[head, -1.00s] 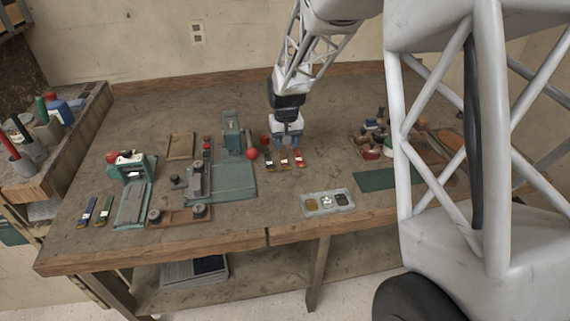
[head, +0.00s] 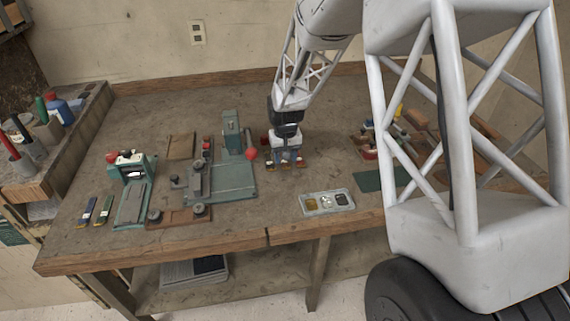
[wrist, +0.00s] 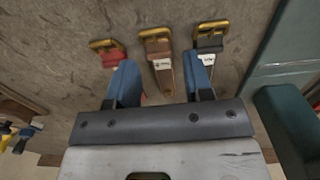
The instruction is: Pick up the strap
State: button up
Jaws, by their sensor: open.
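Three short straps with brass buckles lie in a row on the bench in the wrist view: a red strap (wrist: 113,57) at left, a brown strap (wrist: 162,72) in the middle and a dark strap (wrist: 208,42) at right. The brown and dark ones show white labels. My gripper (wrist: 161,77) is open, with blue fingers on either side of the brown strap's body. The fingers partly cover the red and dark straps. In the head view my gripper (head: 286,160) is low over the row and hides most of it. Whether the fingers touch the bench is unclear.
A green press (head: 232,135) on its base stands left of my gripper. A grey parts tray (head: 327,202) is nearer the front edge. A blue strap (head: 87,211) and a green strap (head: 104,210) lie far left. Assorted items (head: 370,150) stand at right.

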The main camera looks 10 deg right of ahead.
jog(key=shift+f, duration=0.95)
jog(key=c, duration=0.7)
jog(key=shift+r, duration=0.2)
jog(key=shift+r, duration=0.55)
notch_tip(320, 180, up, 2)
jog(key=shift+r, duration=0.1)
jog(key=s, duration=0.5)
jog(key=s+r, duration=0.1)
jog(key=s, duration=1)
jog(key=shift+d+r, duration=0.15)
jog(key=shift+d, duration=0.15)
